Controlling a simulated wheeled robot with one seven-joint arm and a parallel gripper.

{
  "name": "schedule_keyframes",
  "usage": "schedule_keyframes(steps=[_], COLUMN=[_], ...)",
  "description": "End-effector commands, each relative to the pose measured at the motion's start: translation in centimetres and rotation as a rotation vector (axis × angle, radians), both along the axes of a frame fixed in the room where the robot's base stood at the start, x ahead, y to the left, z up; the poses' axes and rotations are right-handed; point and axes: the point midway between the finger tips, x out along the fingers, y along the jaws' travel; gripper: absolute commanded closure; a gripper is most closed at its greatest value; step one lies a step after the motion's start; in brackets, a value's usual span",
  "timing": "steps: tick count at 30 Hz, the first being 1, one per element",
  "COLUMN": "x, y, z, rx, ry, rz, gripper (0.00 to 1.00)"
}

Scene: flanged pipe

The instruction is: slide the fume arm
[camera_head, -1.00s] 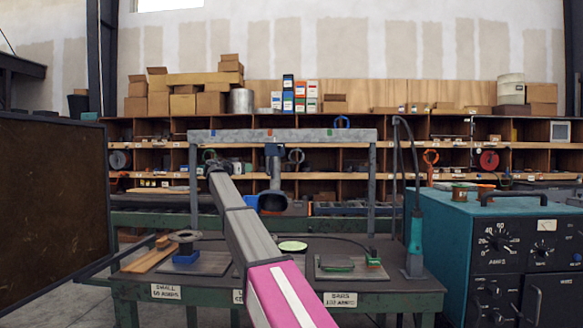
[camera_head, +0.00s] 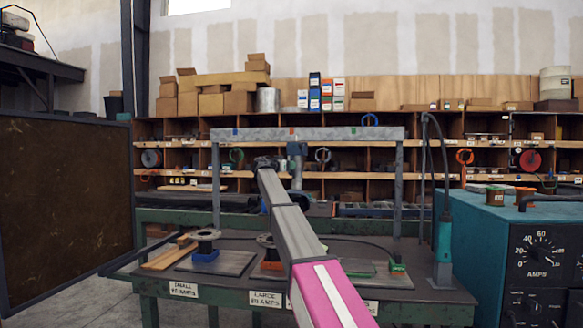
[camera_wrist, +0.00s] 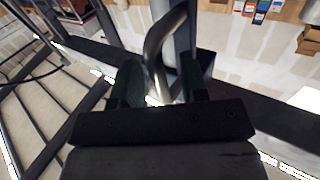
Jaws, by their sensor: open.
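The fume arm (camera_head: 297,150) hangs from the grey overhead beam (camera_head: 340,133), just below the beam's orange-red mark. Its blue hood (camera_head: 321,208) is partly hidden behind my arm. My gripper (camera_head: 265,163) is left of the fume arm's upright in the head view. In the wrist view, my gripper (camera_wrist: 160,88) is open, with a dark finger on each side. A bent grey metal handle (camera_wrist: 160,45) reaches down between the fingers, in front of a grey upright. I cannot tell whether the fingers touch it.
Below is a green workbench (camera_head: 225,287) with a flange on a blue block (camera_head: 205,246), another flange partly hidden by my arm, and plates. A teal welding machine (camera_head: 475,245) stands at right, a dark screen (camera_head: 65,205) at left. The beam also has blue and green marks.

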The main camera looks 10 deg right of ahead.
Motion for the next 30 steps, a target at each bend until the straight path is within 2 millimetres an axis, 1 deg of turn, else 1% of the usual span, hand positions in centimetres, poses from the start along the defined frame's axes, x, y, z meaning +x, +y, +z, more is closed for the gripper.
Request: schedule_keyframes(steps=[1,5,13,14,15,17,22,25,28,30], x=[0.6,1.2,1.2,1.2,1.2,1.2,1.2,1.1,0.7,0.3], y=[-0.6,-1.4,-1.6,-1.6,-1.6,-1.6,-1.6,-1.9,-2.9,-4.0], z=[0.0,0.0,0.0,0.0,0.0,0.0,0.0,0.0,0.0,0.0], rx=[0.000,0.000,0.000,0.000,0.000,0.000,0.000,0.000,0.000,0.000], ry=[0.000,0.000,0.000,0.000,0.000,0.000,0.000,0.000,0.000,0.000], rz=[0.000,0.000,0.001,0.001,0.001,0.001,0.000,0.000,-0.002,-0.003], gripper=[0.60,0.60,0.60,0.66,0.79,0.99,1.00,1.00,1.00,1.00])
